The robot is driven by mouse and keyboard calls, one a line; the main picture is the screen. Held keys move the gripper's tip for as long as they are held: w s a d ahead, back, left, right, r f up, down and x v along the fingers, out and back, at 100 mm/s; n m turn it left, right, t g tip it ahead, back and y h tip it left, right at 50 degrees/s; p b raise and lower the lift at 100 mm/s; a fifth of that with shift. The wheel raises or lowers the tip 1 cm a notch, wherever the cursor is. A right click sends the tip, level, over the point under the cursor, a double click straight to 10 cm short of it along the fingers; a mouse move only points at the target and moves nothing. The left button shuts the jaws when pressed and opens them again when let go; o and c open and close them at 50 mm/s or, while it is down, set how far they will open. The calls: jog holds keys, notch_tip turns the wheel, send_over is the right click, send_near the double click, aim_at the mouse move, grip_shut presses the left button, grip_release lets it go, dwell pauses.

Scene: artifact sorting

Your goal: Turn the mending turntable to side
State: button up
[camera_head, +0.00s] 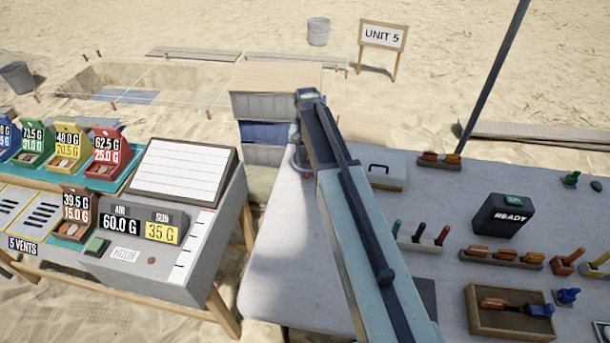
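I cannot pick out the mending turntable in this view; my arm covers part of the grey-white table (275,265), and the table runs out of the picture at lower right. My arm rises from the bottom edge across the table to a joint near the table's far left corner. My gripper does not show; it is hidden beyond the arm. A small part of a reddish curved thing shows beside the arm at that corner, too covered to name.
A black READY box (503,220), a wooden tray (482,327) with tools, and several small tool racks stand on the right. A grey weighing console (165,245) stands left, across a sandy gap.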

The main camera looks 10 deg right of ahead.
aim_at(306, 174)
notch_tip(306, 174, down, 6)
jog(key=b, duration=0.4)
jog(key=shift+b, duration=0.35)
jog(key=shift+r, duration=0.1)
grip_shut()
jog(key=shift+a, duration=0.1)
dwell(0.6)
